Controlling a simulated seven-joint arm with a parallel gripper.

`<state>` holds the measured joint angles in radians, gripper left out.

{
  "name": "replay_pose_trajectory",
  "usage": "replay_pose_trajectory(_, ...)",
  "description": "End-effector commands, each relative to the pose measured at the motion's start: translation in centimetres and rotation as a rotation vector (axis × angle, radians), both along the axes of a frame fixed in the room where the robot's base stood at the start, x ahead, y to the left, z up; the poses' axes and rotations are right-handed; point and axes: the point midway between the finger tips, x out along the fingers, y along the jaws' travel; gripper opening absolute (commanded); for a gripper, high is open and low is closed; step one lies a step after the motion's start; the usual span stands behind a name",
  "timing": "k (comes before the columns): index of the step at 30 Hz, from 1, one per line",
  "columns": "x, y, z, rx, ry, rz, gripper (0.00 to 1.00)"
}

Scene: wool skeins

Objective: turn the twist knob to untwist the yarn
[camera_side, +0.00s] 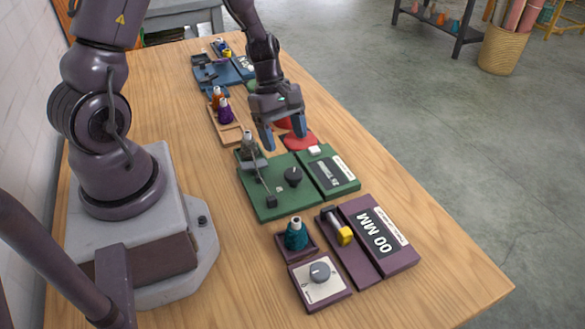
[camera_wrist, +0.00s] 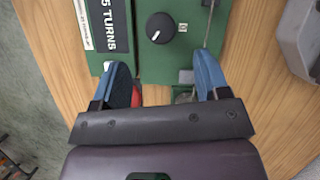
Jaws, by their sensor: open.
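A black twist knob (camera_side: 293,176) with a pale pointer line sits on a green board (camera_side: 262,208) on the table. In the wrist view the knob (camera_wrist: 160,28) is ahead of the fingers. A thin strand of yarn runs along the board beside the knob, between a grey post and a small black block (camera_side: 270,201). A green display box (camera_side: 332,172) reading in turns stands beside the board; its panel shows in the wrist view (camera_wrist: 108,24). My gripper (camera_side: 285,145) is open and empty, above the board's far end, apart from the knob.
A red pad (camera_side: 299,140) lies beyond the green box. A wooden tray (camera_side: 226,129) holds orange and purple cones. Bare table lies at the front right.

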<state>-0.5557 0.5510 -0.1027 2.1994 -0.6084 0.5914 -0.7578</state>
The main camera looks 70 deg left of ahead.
Motion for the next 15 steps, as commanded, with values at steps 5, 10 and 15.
replay_pose_trajectory(5, 0.1, -1.5, -3.7, -0.004, 0.005, -0.001, 0.69)
replay_pose_trajectory(10, 0.4, -2.5, -6.1, -0.003, 0.003, -0.002, 0.69)
replay_pose_trajectory(15, 0.5, -2.9, -7.2, 0.0, 0.0, -0.002, 0.69)
